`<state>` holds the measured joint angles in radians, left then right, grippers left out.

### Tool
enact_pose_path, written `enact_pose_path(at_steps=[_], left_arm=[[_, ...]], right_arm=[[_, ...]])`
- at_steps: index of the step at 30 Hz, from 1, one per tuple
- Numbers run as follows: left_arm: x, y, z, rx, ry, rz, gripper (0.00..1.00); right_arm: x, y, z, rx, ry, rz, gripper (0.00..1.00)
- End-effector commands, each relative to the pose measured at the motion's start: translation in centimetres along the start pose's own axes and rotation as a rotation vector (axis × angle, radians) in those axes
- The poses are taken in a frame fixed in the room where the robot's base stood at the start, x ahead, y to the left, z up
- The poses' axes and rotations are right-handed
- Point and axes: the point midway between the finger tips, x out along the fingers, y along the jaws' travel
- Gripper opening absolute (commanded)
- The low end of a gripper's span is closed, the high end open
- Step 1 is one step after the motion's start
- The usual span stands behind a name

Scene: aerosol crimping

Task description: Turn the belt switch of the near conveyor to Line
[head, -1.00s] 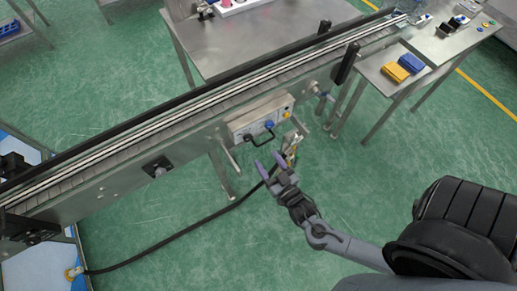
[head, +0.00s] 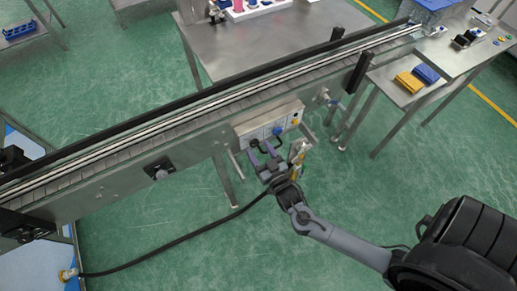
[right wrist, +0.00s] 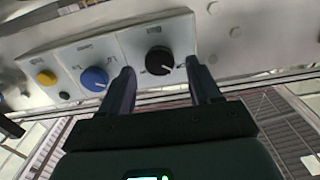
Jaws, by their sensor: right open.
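The near conveyor (head: 120,172) runs diagonally across the head view, with a pale control box (head: 268,124) on its near side. In the right wrist view the box panel carries a black rotary knob (right wrist: 160,60) with a white pointer mark, a blue knob (right wrist: 94,79) and a yellow button (right wrist: 46,77). Their labels are too small to read. My right gripper (head: 262,151) is open in front of the box. In the right wrist view its two fingers (right wrist: 160,72) stand on either side of the black knob, with nothing gripped; contact cannot be told. My left gripper is not in view.
A black cable (head: 180,235) runs across the green floor from the lower left. A steel table (head: 250,50) stands behind the conveyor. A side table with yellow (head: 408,82) and blue (head: 426,74) items is at the right.

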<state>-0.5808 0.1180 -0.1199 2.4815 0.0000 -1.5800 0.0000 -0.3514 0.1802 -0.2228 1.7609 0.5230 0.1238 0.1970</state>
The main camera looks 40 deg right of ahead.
Motion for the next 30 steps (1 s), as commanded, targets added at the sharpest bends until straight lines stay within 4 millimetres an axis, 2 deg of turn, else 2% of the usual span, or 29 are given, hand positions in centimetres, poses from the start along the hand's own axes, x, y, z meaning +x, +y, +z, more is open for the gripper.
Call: enact_pose_path(at_steps=[5, 14, 17, 25, 30], left_arm=[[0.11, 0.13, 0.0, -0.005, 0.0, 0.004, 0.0], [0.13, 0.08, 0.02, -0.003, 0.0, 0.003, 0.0], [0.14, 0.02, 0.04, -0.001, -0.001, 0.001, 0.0], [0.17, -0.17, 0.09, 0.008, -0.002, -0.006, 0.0], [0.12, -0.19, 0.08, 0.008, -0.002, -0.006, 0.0]], right_arm=[[1.05, 0.01, -0.03, -0.001, 0.001, 0.0, 0.63], [1.21, 0.0, -0.03, 0.0, 0.0, 0.0, 0.63], [1.2, 0.0, -0.03, 0.0, 0.0, 0.0, 0.51], [1.19, -0.01, -0.04, 0.0, 0.0, 0.0, 0.09], [1.18, -0.02, -0.05, 0.006, 0.0, 0.0, 0.07]])
